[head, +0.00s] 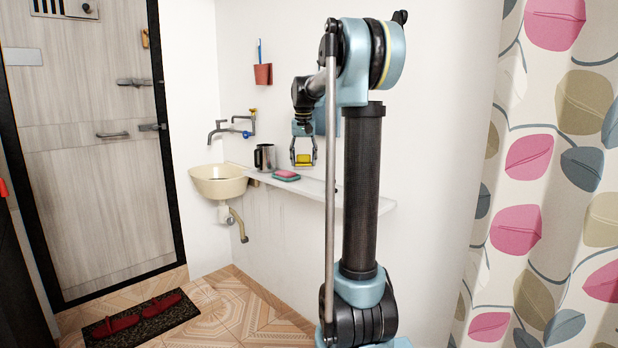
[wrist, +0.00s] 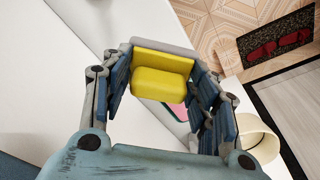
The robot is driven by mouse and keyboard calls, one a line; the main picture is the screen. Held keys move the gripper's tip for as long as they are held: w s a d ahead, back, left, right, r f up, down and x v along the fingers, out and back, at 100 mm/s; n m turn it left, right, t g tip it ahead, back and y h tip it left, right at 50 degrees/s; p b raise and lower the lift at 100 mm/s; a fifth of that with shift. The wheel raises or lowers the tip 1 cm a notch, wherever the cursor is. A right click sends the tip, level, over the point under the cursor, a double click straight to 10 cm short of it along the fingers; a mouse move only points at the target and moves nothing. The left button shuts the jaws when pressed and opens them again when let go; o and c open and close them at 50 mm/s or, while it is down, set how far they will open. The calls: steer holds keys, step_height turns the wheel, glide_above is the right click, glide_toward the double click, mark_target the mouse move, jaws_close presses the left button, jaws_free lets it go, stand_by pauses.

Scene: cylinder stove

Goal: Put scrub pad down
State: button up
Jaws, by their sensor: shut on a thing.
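The scrub pad (head: 303,160) is a yellow block held in my gripper (head: 302,155). In the wrist view the pad (wrist: 158,84) shows a yellow body with a grey layer along its far side. My gripper (wrist: 165,88) is shut on it, with blue finger pads on both sides. The pad is above the white wall shelf (head: 318,190), and a gap shows below it in the head view. I cannot tell its exact height.
A pink and green pad (head: 286,176) lies on the shelf, partly hidden below my gripper in the wrist view (wrist: 179,112). The shelf's right part looks clear.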

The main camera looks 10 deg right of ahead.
mark_target(308, 162)
steer(key=shift+w+d, duration=0.65)
steer(key=shift+d, duration=0.25)
step_height(308, 162, down, 2)
steer(key=shift+w+f, duration=0.1)
steer(key=shift+w+d+f, duration=0.1)
steer(key=shift+f, duration=1.1)
steer(key=shift+d+f, duration=0.1)
steer(key=shift+f, duration=1.1)
steer(key=o, duration=1.4)
steer(key=r, duration=0.4)
steer(key=s+r, duration=0.1)
steer(key=r, duration=0.7)
steer(key=shift+s+a, duration=0.1)
steer(key=shift+s, duration=0.25)
